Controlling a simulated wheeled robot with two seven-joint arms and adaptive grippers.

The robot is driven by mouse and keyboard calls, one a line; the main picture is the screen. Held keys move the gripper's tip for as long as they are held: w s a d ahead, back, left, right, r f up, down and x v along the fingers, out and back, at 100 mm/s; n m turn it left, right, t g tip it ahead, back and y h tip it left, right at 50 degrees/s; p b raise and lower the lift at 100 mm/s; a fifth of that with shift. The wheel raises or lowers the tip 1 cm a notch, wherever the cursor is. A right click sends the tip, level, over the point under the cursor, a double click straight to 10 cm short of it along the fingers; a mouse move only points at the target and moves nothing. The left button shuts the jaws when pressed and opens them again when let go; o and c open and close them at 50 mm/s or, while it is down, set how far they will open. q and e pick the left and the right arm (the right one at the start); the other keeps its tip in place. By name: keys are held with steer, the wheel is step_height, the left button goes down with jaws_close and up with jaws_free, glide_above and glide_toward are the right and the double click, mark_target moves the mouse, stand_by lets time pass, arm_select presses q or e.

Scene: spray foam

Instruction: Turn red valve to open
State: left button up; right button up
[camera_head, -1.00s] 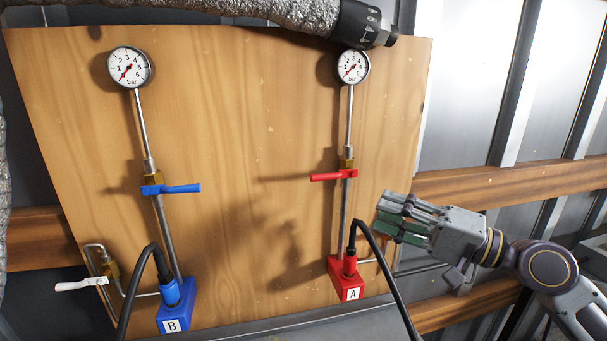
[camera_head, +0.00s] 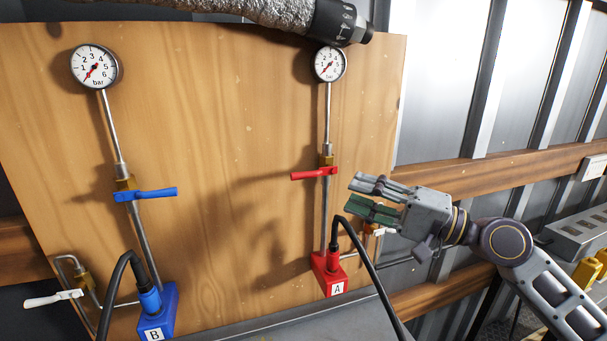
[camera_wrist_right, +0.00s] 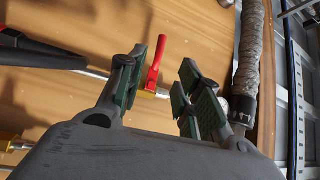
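The red valve handle (camera_head: 314,173) sits level across the right pipe, its lever pointing left, above the red block marked A (camera_head: 328,274). My right gripper (camera_head: 352,194) is just right of and slightly below the handle in the head view, apart from it in the picture. In the right wrist view the fingers of my right gripper (camera_wrist_right: 162,62) are spread, with nothing held. The red valve handle (camera_wrist_right: 157,62) appears beyond them, in the gap between the fingers. I cannot tell the remaining distance in depth. My left gripper is not in view.
A blue valve (camera_head: 145,194) stands on the left pipe, with a white lever (camera_head: 53,299) at lower left. Gauges (camera_head: 329,64) top both pipes. A black cable (camera_head: 374,271) rises from block A below my gripper. A foil-wrapped hose (camera_head: 265,11) crosses the top.

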mark_target(303, 176)
steer(key=shift+p+x, duration=1.6)
steer(key=shift+x, duration=2.05)
steer(key=p+x, duration=0.1)
steer(key=x, duration=0.2)
steer(key=shift+w+a+r, duration=0.1)
steer(key=shift+a+r, duration=0.05)
steer(key=shift+r, duration=0.05)
steer(key=shift+p+x, duration=0.5)
steer(key=shift+x, duration=0.3)
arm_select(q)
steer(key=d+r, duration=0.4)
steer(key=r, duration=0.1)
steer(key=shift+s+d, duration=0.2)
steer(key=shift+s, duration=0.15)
arm_select(e)
steer(key=shift+w+a+f, duration=0.1)
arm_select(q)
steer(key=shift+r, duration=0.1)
arm_select(e)
steer(key=shift+c, duration=0.3)
jaws_close()
